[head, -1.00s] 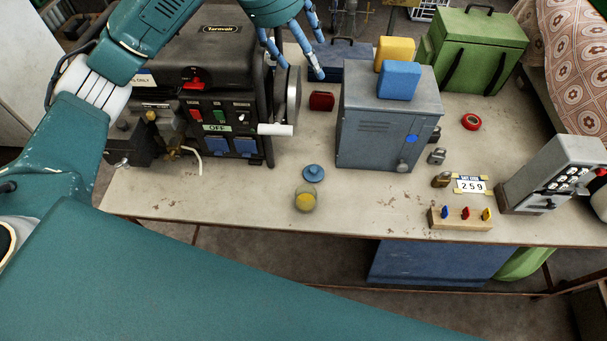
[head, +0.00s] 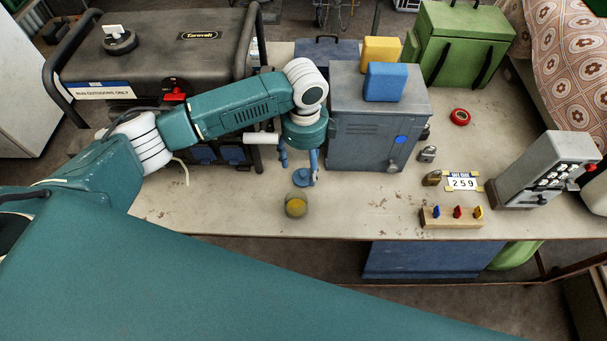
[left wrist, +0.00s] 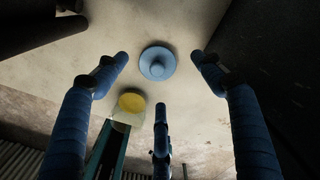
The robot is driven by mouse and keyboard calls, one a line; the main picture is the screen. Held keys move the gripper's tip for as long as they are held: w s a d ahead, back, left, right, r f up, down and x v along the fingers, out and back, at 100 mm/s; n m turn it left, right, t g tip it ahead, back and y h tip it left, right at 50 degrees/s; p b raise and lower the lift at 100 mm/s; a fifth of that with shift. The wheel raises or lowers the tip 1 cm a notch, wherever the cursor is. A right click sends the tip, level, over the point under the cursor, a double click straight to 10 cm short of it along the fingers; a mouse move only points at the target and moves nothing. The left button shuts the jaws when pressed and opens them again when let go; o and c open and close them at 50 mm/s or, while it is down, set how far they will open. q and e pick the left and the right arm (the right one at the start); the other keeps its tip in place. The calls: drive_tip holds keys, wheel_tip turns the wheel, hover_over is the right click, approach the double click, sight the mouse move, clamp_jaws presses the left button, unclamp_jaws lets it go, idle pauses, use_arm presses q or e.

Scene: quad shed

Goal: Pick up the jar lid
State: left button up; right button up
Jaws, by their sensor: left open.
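The jar lid (left wrist: 157,63) is a round blue disc with a raised knob, lying on the workbench. In the head view the lid (head: 301,178) shows partly behind my left fingers. My left gripper (head: 300,172) points down above the lid, open and empty. In the left wrist view its blue fingers (left wrist: 160,85) are spread, with the lid between and beyond the tips, apart from them. A glass jar (head: 296,205) with yellow contents stands in front of the lid; it also shows in the left wrist view (left wrist: 129,108). My right gripper is not in view.
A grey metal cabinet (head: 372,125) stands close right of my left gripper, with yellow and blue blocks on top. A black generator (head: 165,60) is at the left. Padlocks (head: 427,154) and a wooden key rack (head: 452,219) lie further right. The bench front is mostly clear.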

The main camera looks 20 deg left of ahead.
sight(303, 173)
use_arm(q)
drive_tip(key=f, duration=0.1)
drive_tip(key=f+p, duration=0.1)
drive_tip(key=f, duration=0.1)
drive_tip(key=shift+s+f, duration=0.3)
drive_tip(key=shift+w+f, duration=0.15)
drive_tip(key=shift+f, duration=0.4)
drive_tip(key=shift+a, duration=0.1)
drive_tip(key=c, duration=0.8)
drive_tip(key=shift+c, duration=0.2)
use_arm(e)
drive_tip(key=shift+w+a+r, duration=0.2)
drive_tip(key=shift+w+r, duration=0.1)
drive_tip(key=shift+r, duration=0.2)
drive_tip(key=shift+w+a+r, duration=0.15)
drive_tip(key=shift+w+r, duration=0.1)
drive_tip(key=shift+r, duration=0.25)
use_arm(q)
drive_tip(key=shift+r, duration=0.1)
